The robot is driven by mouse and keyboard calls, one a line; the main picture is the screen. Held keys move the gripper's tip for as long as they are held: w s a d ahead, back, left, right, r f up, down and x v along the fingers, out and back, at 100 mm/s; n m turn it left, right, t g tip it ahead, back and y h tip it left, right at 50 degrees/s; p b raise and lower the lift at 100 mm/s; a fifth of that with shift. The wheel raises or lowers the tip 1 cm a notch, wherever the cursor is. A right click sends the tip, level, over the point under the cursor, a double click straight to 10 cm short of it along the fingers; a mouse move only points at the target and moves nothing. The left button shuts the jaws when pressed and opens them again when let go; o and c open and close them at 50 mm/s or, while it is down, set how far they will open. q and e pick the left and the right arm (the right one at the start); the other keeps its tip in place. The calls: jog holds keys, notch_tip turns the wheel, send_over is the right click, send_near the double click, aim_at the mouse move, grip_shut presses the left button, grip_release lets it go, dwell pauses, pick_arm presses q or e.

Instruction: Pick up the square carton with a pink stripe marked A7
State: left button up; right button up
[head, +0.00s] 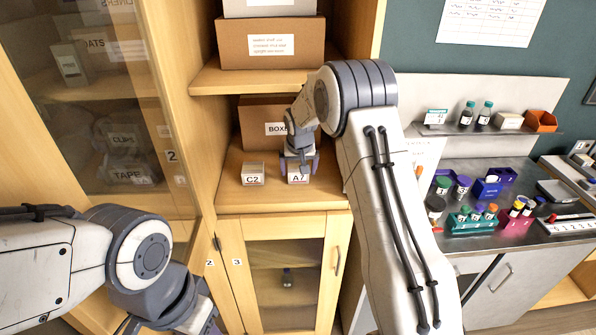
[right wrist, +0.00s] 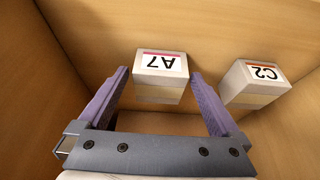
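The carton marked A7 (head: 298,179) is a small white box with a pink stripe on its label. It stands on the cupboard's middle shelf. In the right wrist view the A7 carton (right wrist: 161,64) sits at the fingertips, between the two purple fingers. My right gripper (head: 300,163) is open and reaches down over the carton; it also shows in the right wrist view (right wrist: 159,75). Narrow gaps show beside the carton, and I cannot tell whether either finger touches it. My left gripper (head: 208,318) is only partly seen at the bottom edge.
A similar carton marked C2 (head: 253,175), with an orange-red stripe, stands to the left of A7 on the shelf (head: 270,199). A larger brown box (head: 256,122) stands behind. Upper shelf boxes (head: 262,50) are overhead. A glass door (head: 118,130) is at left, a bench at right.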

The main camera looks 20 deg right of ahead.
jog(key=c, duration=1.1)
jog(key=shift+r, duration=0.1)
